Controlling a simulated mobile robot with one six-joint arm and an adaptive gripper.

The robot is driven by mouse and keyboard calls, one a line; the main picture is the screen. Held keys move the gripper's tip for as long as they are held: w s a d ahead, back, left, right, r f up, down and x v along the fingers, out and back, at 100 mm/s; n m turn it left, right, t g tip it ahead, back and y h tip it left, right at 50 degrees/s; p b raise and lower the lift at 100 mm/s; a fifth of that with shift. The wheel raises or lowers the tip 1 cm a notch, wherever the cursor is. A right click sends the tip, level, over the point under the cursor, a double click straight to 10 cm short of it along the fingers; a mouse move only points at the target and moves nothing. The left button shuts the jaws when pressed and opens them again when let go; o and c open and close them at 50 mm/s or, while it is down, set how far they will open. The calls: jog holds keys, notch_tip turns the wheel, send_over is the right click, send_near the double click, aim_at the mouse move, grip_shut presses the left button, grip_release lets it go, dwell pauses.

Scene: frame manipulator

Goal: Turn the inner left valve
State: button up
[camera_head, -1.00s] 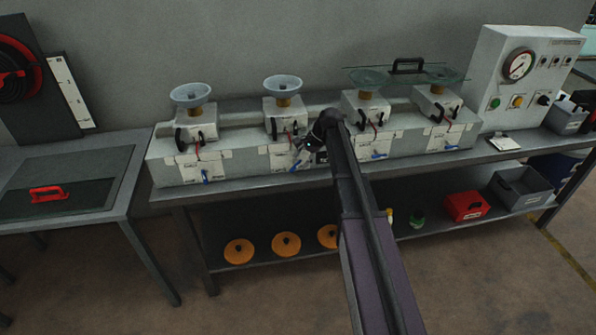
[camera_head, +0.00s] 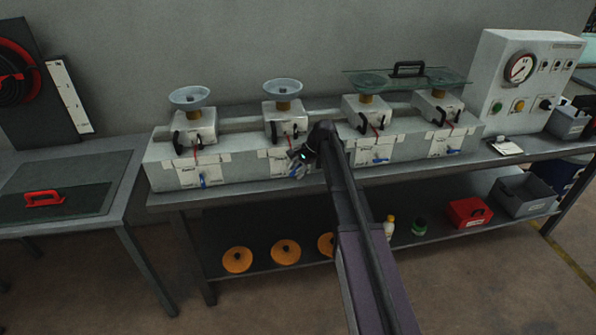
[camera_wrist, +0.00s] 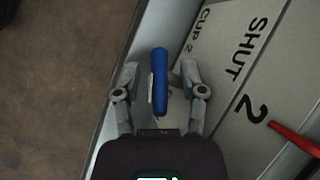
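The inner left valve has a blue handle (camera_wrist: 160,82), beside a white panel (camera_wrist: 238,75) marked "SHUT" and "CUP 2" in the wrist view. My gripper (camera_wrist: 159,72) has one finger on each side of this handle, with a visible gap on both sides. It is open and holds nothing. In the head view my gripper (camera_head: 299,163) is at the front of the second station (camera_head: 285,122) from the left and covers the blue handle there.
A red lever (camera_wrist: 293,137) lies at the right of the wrist view. Other blue handles show on the outer left (camera_head: 204,181) and right stations (camera_head: 379,160). Glass bowls (camera_head: 282,88) stand above the stations. The bench front edge is close to my gripper.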

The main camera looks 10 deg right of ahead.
grip_shut()
jog(key=shift+d, duration=0.15)
jog(key=shift+s+r+h+p, duration=0.1)
jog(key=shift+h+p, duration=0.2)
jog(key=shift+p, duration=0.05)
jog(key=shift+a+h+p, duration=0.3)
jog(key=shift+h+p, duration=0.35)
jog(key=shift+h, duration=2.65)
jog(key=shift+o, duration=1.5)
grip_release()
